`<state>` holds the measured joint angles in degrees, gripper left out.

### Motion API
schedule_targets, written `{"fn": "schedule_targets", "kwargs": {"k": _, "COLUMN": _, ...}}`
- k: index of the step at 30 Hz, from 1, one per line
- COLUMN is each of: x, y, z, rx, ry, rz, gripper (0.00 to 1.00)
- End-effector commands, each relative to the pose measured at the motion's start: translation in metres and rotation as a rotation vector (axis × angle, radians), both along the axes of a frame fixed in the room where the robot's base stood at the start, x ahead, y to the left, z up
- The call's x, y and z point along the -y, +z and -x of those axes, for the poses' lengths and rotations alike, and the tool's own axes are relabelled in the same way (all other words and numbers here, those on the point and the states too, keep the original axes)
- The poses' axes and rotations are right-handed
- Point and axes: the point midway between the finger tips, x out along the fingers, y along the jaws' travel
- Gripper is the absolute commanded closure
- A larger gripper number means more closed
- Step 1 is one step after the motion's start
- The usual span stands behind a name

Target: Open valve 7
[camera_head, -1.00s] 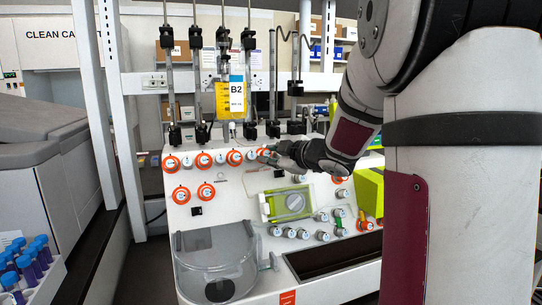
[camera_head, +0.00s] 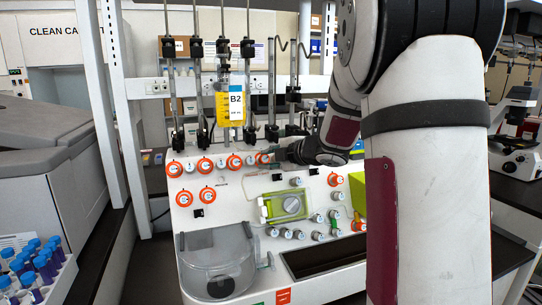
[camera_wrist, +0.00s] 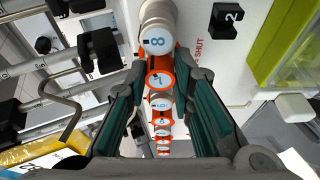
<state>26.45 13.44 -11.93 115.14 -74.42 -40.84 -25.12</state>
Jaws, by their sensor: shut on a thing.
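Valve 7 (camera_wrist: 160,82) is a round white knob marked 7 on an orange ring. In the wrist view it sits between the two fingers of my gripper (camera_wrist: 150,68), which are shut on it. In the head view, valve 7 (camera_head: 263,158) is at the right end of the visible upper row, partly covered by my gripper (camera_head: 277,154), which comes in from the right. White knob 8 (camera_wrist: 157,40) is just beyond it in the wrist view.
Valve 5 (camera_head: 234,162) and other knobs line the same row to the left. The yellow B2 bag (camera_head: 232,108) hangs close above. A green-framed unit (camera_head: 284,206) and a clear bowl (camera_head: 217,262) are below. A microscope (camera_head: 519,130) stands at right.

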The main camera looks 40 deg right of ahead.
Motion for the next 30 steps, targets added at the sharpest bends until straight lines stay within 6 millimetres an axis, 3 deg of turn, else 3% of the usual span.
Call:
{"fn": "schedule_targets", "kwargs": {"k": 17, "x": -0.0003, "y": -0.0014, "z": 0.0001, "rx": -0.014, "ry": 0.017, "rz": 0.038, "gripper": 1.0}}
{"fn": "schedule_targets", "kwargs": {"k": 18, "x": -0.0003, "y": -0.0015, "z": 0.0002, "rx": -0.014, "ry": 0.017, "rz": 0.038, "gripper": 0.74}}
{"fn": "schedule_targets", "kwargs": {"k": 20, "x": -0.0003, "y": -0.0014, "z": 0.0001, "rx": -0.014, "ry": 0.017, "rz": 0.038, "gripper": 0.6}}
{"fn": "schedule_targets", "kwargs": {"k": 30, "x": 0.0001, "y": 0.0003, "z": 0.0011, "rx": -0.012, "ry": 0.017, "rz": 0.038, "gripper": 0.58}}
